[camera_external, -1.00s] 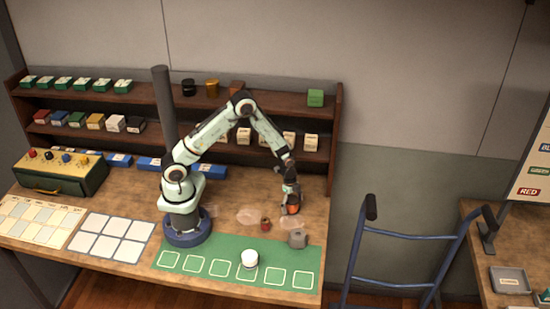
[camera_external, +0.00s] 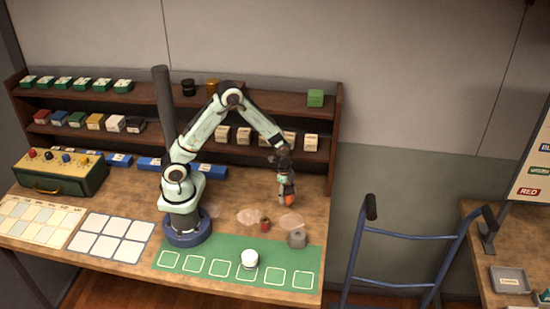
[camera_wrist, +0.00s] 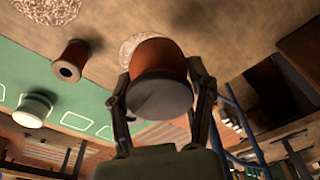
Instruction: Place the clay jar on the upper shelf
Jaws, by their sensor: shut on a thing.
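The clay jar (camera_external: 288,199) is orange-brown and sits between the fingers of my gripper (camera_external: 286,186), over the right part of the wooden table. In the wrist view my gripper (camera_wrist: 160,78) is shut on the jar (camera_wrist: 155,55), with a finger on each side and the jar's flat grey end facing the camera. The jar appears raised off the tabletop. The upper shelf (camera_external: 270,97) runs along the back wall. It holds a dark jar (camera_external: 188,87), an amber jar (camera_external: 212,87) and a green box (camera_external: 315,97). My arm hides part of it.
A small red-brown spool-like object (camera_external: 265,224), a grey block-like object (camera_external: 297,238) and a white round jar (camera_external: 250,259) stand below the gripper. The lower shelf (camera_external: 262,146) holds several small boxes. A blue hand truck (camera_external: 408,236) stands right of the table.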

